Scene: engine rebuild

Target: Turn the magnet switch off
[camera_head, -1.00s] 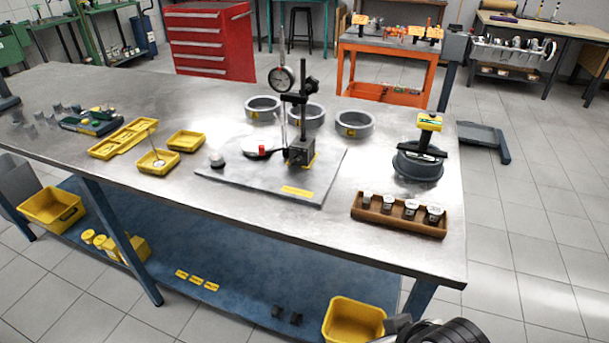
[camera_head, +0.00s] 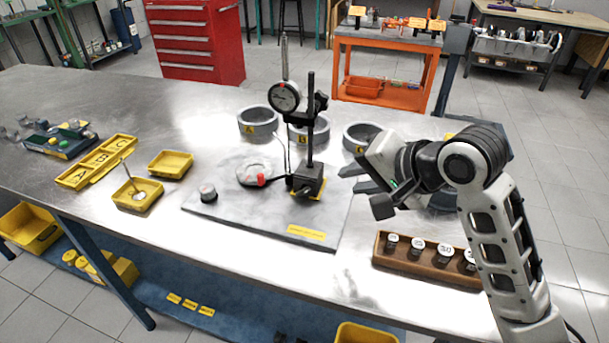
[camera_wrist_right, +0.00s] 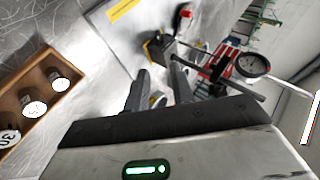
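The dial indicator stand rises from a dark, boxy magnet base (camera_head: 307,180) on a grey plate (camera_head: 225,208). A red knob (camera_head: 262,180) shows just left of the base; I cannot tell its on or off position. In the right wrist view the base (camera_wrist_right: 158,48) and the red knob (camera_wrist_right: 185,13) lie beyond the fingers. My right gripper (camera_head: 350,179) is right of the base, apart from it, its fingers pointing left. In the right wrist view its two fingers (camera_wrist_right: 160,70) are parted with nothing held. My left gripper is out of view.
The dial gauge (camera_head: 284,97) hangs on the stand's post. Grey rings (camera_head: 259,122) stand behind. A brown rack of weights or small jars (camera_head: 400,262) is below my right arm. Yellow trays (camera_head: 138,197) lie left.

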